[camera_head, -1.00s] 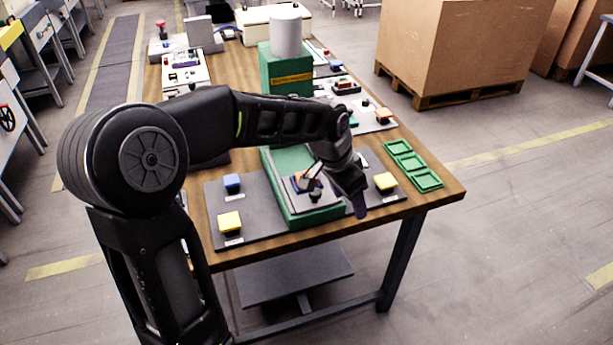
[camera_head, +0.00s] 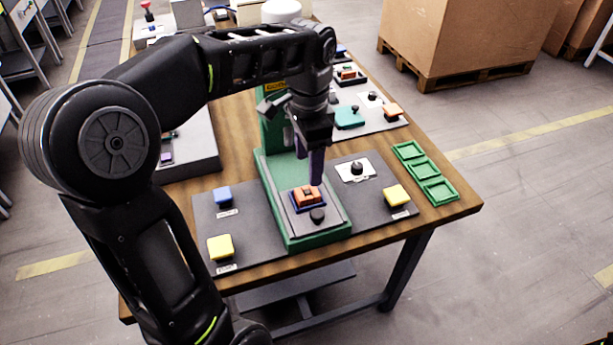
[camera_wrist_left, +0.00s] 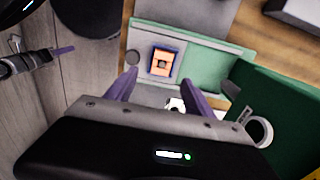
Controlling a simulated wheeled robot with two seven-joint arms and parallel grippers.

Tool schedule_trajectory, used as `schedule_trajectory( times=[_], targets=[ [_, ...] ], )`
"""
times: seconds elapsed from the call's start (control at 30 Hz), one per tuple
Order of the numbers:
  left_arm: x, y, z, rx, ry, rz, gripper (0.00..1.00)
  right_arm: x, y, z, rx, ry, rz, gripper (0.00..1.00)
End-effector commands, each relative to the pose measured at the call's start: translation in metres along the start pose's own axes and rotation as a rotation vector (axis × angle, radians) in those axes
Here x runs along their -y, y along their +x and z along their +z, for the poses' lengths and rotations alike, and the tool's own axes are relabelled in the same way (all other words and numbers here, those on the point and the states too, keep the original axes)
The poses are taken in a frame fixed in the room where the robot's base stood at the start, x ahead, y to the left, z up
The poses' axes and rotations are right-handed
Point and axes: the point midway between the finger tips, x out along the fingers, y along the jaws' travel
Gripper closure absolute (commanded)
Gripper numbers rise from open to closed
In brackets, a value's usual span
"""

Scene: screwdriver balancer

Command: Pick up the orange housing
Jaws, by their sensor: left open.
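The orange housing (camera_head: 306,195) sits in a blue-rimmed holder (camera_head: 294,205) on the plate of the green stand (camera_head: 262,185). In the left wrist view the orange housing (camera_wrist_left: 163,62) shows whole, with a dark centre, lying ahead of the fingertips. My left gripper (camera_head: 317,178) points down just above and behind the housing, partly in front of the stand. In the wrist view its two purple fingers (camera_wrist_left: 160,78) are apart with nothing held between them. A black part with a purple finger at the left edge of the wrist view looks like my right gripper (camera_wrist_left: 50,55); its opening is unclear.
A black knob (camera_head: 317,215) stands just in front of the holder. Yellow buttons (camera_head: 220,247) and a blue button (camera_head: 222,195) sit on the grey plates. Green trays (camera_head: 438,191) lie at the right table edge. The stand's upright (camera_head: 272,130) rises behind my gripper.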

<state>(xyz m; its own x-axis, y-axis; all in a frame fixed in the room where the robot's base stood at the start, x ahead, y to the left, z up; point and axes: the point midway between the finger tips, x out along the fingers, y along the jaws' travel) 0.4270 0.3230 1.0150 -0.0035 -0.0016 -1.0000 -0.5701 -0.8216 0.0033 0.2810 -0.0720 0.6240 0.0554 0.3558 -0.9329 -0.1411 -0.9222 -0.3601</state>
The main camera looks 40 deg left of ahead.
Motion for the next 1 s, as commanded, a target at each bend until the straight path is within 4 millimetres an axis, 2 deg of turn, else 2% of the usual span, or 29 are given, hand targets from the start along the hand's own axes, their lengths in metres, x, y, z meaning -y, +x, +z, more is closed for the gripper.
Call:
schedule_trajectory(
  times=[0.37, 0.63, 1.0],
  targets=[
    [0.0, 0.001, 0.0, 0.0, 0.0, 0.0, 0.38, -0.001, 0.0, 0.001, 0.001, 0.001, 0.001, 1.0],
    [0.0, 0.024, 0.001, 0.002, 0.0, 0.002, 0.38, 0.0, -0.001, 0.0, 0.001, 0.001, 0.0, 1.0],
    [0.0, 0.029, 0.0, 0.0, 0.0, 0.001, 0.38, 0.0, -0.002, 0.0, 0.001, 0.001, 0.0, 1.0]
  ],
)
